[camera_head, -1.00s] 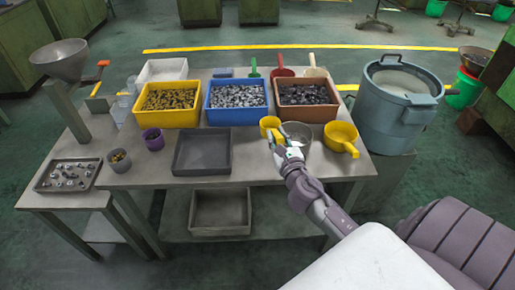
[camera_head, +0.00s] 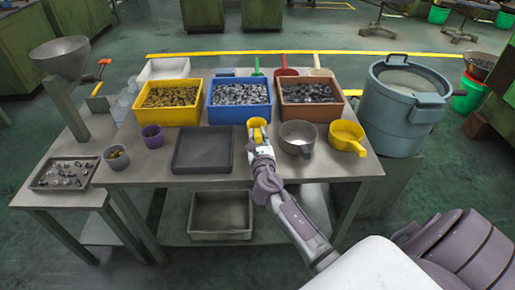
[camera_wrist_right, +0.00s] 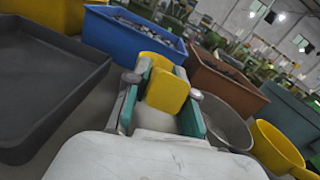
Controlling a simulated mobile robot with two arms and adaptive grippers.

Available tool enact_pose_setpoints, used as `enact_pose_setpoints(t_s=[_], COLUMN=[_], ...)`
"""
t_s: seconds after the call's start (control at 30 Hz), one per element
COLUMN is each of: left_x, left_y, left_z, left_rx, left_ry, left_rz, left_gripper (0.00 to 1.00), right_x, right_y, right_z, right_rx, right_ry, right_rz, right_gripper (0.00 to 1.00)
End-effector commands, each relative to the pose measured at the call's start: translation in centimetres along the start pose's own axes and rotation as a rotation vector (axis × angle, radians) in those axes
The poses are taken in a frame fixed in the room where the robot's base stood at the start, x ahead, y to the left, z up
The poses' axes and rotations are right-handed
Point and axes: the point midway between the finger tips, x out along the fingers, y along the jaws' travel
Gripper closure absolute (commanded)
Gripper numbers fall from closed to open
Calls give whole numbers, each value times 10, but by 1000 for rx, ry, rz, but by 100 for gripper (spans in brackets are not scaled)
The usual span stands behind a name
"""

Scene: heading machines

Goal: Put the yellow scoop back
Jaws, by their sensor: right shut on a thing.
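A small yellow scoop (camera_head: 257,125) is held by my right gripper (camera_head: 260,144), over the table in front of the gap between the blue and brown bins. In the right wrist view, the scoop's yellow handle (camera_wrist_right: 168,90) sits between the two fingers of the gripper (camera_wrist_right: 165,100). Whether the scoop touches the table, I cannot tell. A larger yellow scoop (camera_head: 346,133) lies at the table's right side. A grey metal scoop (camera_head: 298,134) lies between the two yellow ones. My left gripper is not in view.
Yellow (camera_head: 169,116), blue (camera_head: 239,113) and brown (camera_head: 312,113) bins of parts stand in a row. Green, red and cream handles show behind them. An empty dark tray (camera_head: 203,168) lies left of my gripper. A blue-grey drum (camera_head: 393,125) stands right.

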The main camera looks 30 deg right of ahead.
Motion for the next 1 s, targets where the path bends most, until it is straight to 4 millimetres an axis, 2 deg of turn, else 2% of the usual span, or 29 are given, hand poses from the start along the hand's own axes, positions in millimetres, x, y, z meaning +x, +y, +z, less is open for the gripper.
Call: enact_pose_setpoints(t_s=[0.2, 0.3, 0.7, 0.73, 0.8, 0.87, 1.0], left_x=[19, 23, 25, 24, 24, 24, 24], left_y=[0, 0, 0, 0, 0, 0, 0], left_z=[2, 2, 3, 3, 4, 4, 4], left_rx=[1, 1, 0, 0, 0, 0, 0], left_ry=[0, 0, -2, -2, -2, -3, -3], left_rz=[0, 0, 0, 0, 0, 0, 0], left_gripper=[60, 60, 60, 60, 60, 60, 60], right_x=[0, 0, 0, 0, 0, 0, 0], right_y=[6, 7, 8, 8, 8, 8, 8], right_z=[-31, -40, -43, -43, -42, -42, -42], right_rx=[0, 0, -1, 0, 0, 0, 0], right_ry=[1, 0, -1, 0, 0, 0, 0], right_rz=[0, -1, 0, 0, 0, 0, 0], right_gripper=[100, 100, 100, 72, 61, 51, 51])
